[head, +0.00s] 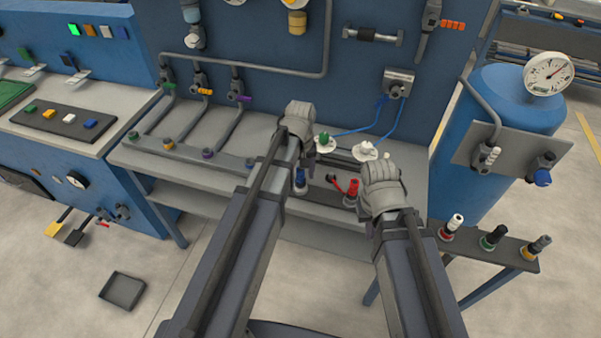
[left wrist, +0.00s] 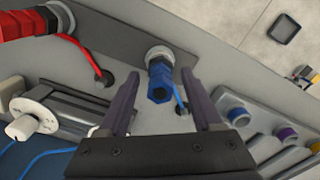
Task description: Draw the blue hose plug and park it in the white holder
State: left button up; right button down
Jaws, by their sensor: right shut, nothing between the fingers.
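The blue hose plug (left wrist: 160,80) stands in a grey collar on the dark strip, with a thin blue cord beside it. It also shows in the head view (head: 300,178), just below my left gripper (head: 298,125). In the left wrist view the left gripper (left wrist: 160,75) is open, one finger on each side of the plug, with visible gaps; contact is not seen. I cannot tell which is the holder. My right gripper (head: 382,185) is shut and empty.
A red plug (head: 351,190) with a red cord stands close to my right gripper. Blue hoses (head: 375,122) run from the panel to the white fittings. A low rack with several plugs (head: 492,238) stands at right. A blue tank (head: 510,110) is behind it.

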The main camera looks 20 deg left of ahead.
pick_arm(q)
jog(key=shift+r, duration=0.15)
notch_tip(320, 180, up, 8)
jog(key=p, duration=0.8)
jog(key=shift+f, duration=0.2)
jog(key=shift+f, duration=0.1)
jog(key=s+d+m+y, duration=0.1)
jog(key=s+d+m, duration=0.8)
jog(key=s, duration=0.5)
jog(key=shift+s+d, duration=0.25)
jog(key=shift+d, duration=0.5)
